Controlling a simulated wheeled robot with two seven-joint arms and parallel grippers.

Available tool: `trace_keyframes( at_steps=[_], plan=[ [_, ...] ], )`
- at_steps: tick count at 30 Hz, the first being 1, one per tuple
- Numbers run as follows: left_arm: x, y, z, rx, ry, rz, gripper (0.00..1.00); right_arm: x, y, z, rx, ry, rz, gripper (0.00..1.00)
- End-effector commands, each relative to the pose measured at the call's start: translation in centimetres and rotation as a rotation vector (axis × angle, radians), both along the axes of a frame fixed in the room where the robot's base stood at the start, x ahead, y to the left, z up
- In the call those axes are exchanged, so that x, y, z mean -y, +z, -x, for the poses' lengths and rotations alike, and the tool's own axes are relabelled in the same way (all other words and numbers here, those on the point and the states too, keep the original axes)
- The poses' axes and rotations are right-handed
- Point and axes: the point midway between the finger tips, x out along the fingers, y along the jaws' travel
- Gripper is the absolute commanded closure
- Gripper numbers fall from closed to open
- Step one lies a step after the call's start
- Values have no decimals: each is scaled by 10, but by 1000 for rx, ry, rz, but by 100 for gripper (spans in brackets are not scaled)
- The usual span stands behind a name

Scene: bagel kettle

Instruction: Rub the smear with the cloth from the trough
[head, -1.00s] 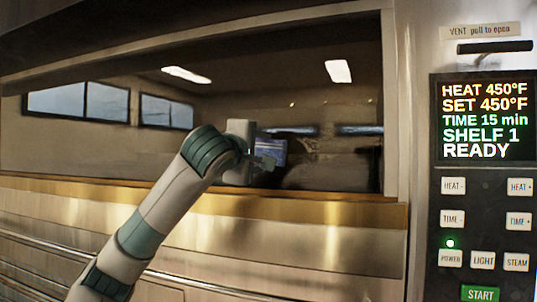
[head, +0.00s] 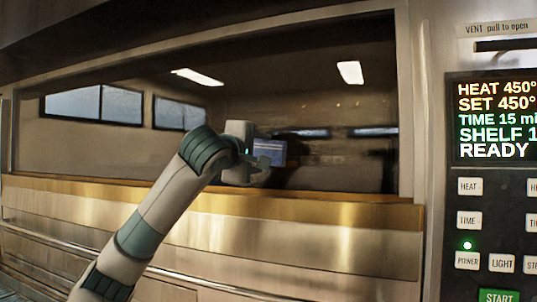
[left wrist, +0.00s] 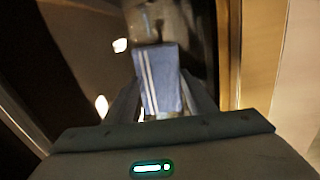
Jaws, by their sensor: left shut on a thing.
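My left gripper (head: 264,160) is shut on a folded blue cloth (head: 271,151), in front of the dark oven window (head: 330,110). In the left wrist view, the cloth (left wrist: 160,78) with white stripes stands between the fingers (left wrist: 160,105) and reaches toward the glass. Whether it touches the glass I cannot tell. A faint greyish patch (head: 376,146) on the window right of the cloth may be the smear or a reflection; its edges are unclear. My right gripper and the trough are not in view.
The window's frame (head: 409,110) bounds the glass on the right. Beyond it is a control panel (head: 490,180) with a lit display and buttons. A brassy ledge (head: 330,218) runs below the glass. Bright lamps and windows show in the glass.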

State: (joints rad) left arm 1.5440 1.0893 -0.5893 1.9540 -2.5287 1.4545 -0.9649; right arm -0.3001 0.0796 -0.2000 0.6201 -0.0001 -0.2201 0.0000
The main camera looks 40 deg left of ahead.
Motion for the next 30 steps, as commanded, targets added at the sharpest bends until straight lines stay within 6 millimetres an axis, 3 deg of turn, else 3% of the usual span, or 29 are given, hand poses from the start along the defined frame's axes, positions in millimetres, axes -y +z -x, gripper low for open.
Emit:
trace_keyframes(
  at_steps=[17,30],
  plan=[
    [-7,0,4,1,0,-1,68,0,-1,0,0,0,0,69],
    [2,0,34,3,0,-2,68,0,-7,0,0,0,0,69]
  ],
)
